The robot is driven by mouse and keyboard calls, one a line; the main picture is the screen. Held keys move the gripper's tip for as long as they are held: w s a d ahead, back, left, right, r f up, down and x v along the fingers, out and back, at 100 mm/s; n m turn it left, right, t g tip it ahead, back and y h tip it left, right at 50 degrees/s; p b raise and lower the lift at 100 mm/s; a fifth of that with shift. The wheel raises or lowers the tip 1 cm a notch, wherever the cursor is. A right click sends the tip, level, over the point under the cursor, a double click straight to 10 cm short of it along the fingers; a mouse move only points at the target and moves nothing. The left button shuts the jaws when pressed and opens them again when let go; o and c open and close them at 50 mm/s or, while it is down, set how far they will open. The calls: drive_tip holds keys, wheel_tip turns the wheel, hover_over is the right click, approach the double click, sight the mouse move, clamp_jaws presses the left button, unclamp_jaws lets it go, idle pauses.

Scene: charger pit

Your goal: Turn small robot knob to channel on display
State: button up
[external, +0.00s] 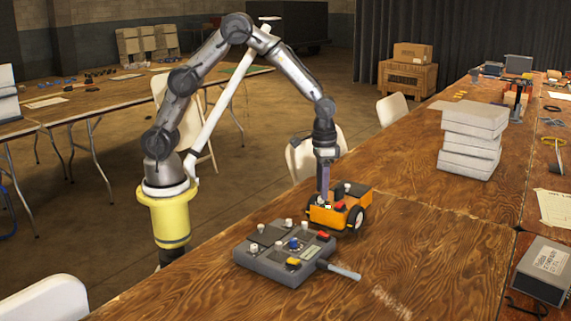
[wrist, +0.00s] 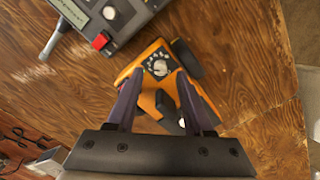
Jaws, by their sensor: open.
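The small orange robot (external: 338,208) with black wheels stands on the wooden table, beside a grey control box (external: 285,253). In the wrist view the robot (wrist: 150,58) lies below my gripper. Its round knob (wrist: 160,68) has a pale centre and a dark dial with white marks. My gripper (wrist: 150,82) is open, with its two purple fingers apart on either side just short of the knob. In the external view my gripper (external: 323,192) points down over the robot. The display (wrist: 70,14) on the control box shows, but its text is too small to read.
The control box carries several knobs, a red switch (wrist: 101,41) and a handle or antenna (external: 338,270). A stack of grey boxes (external: 471,138) stands farther back on the table. The table (external: 420,235) right of the small robot is clear.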

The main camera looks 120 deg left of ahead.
wheel_tip(320, 180, up, 12)
idle(0.4)
drive_tip(key=shift+d, duration=0.1)
drive_tip(key=s+d+r+m+t, duration=0.2)
drive_tip(key=d+r, duration=0.4)
drive_tip(key=d, duration=0.1)
drive_tip(key=s+d+r+m+t, duration=0.1)
drive_tip(key=s+d+r+m, duration=0.15)
drive_tip(key=d+r, duration=0.5)
drive_tip(key=s+d+m+t, duration=0.2)
drive_tip(key=s+d, duration=0.4)
drive_tip(key=s, duration=0.2)
drive_tip(key=s+d+f+m, duration=0.2)
drive_tip(key=s+f, duration=0.4)
drive_tip(key=s, duration=0.2)
drive_tip(key=shift+s+d+t, duration=0.15)
drive_tip(key=shift+d+t, duration=0.15)
drive_tip(key=shift+d, duration=0.1)
